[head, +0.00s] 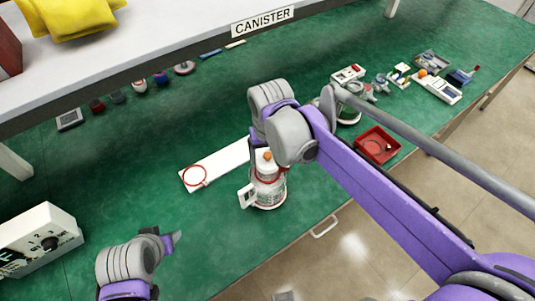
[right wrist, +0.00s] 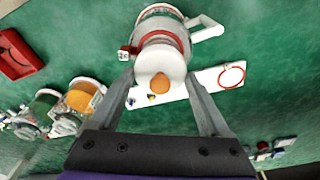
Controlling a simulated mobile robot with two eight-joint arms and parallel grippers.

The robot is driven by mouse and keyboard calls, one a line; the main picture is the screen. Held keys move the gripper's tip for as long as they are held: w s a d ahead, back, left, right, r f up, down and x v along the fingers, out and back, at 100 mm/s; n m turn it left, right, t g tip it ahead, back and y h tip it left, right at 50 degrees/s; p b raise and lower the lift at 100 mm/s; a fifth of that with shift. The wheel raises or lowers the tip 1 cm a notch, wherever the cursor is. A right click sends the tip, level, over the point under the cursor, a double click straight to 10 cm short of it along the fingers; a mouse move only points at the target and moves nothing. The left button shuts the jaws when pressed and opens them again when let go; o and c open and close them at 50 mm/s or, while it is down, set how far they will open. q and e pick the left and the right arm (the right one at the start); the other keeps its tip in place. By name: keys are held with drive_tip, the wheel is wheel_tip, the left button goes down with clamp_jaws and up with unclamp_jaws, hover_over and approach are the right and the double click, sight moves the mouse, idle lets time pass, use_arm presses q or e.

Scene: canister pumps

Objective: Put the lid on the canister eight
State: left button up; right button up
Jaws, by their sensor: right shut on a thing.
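A clear canister (head: 268,192) with a white handle (head: 247,196) stands upright near the front edge of the green table. It also shows in the right wrist view (right wrist: 160,27), with a red ring near its mouth. My right gripper (right wrist: 160,76) is shut on a white lid (right wrist: 158,62) with an orange knob. The lid is at the canister's mouth; I cannot tell whether it is seated or just above. In the head view my right gripper (head: 263,149) partly hides the lid. My left gripper (head: 170,242) is low at the left, away from the canister; its jaw opening is unclear.
A white board (head: 218,166) with a red ring (head: 195,176) lies beside the canister. A red tray (head: 378,146) and several small parts lie to the right. A boxed meter (head: 40,240) stands at left. Green table between the meter and board is clear.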

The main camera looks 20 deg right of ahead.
use_arm(q)
drive_tip(key=shift+s+f+b, duration=0.3)
drive_tip(key=shift+f+b, duration=0.2)
drive_tip(key=shift+f, duration=0.2)
use_arm(e)
drive_tip(key=shift+f, duration=1)
idle(0.4)
drive_tip(key=o, duration=1.2)
drive_tip(key=shift+c, duration=0.2)
use_arm(q)
drive_tip(key=shift+r, duration=0.1)
use_arm(e)
drive_tip(key=shift+r, duration=0.15)
drive_tip(key=shift+r+p, duration=1.9)
drive_tip(key=shift+r, duration=1.5)
use_arm(q)
drive_tip(key=w+r, duration=0.1)
drive_tip(key=r, duration=0.2)
drive_tip(key=w+r, duration=0.1)
drive_tip(key=r, duration=0.1)
drive_tip(key=shift+w+r, duration=0.1)
drive_tip(key=shift+w, duration=0.2)
use_arm(e)
drive_tip(key=c, duration=0.5)
use_arm(q)
drive_tip(key=shift+s, duration=0.1)
use_arm(e)
clamp_jaws()
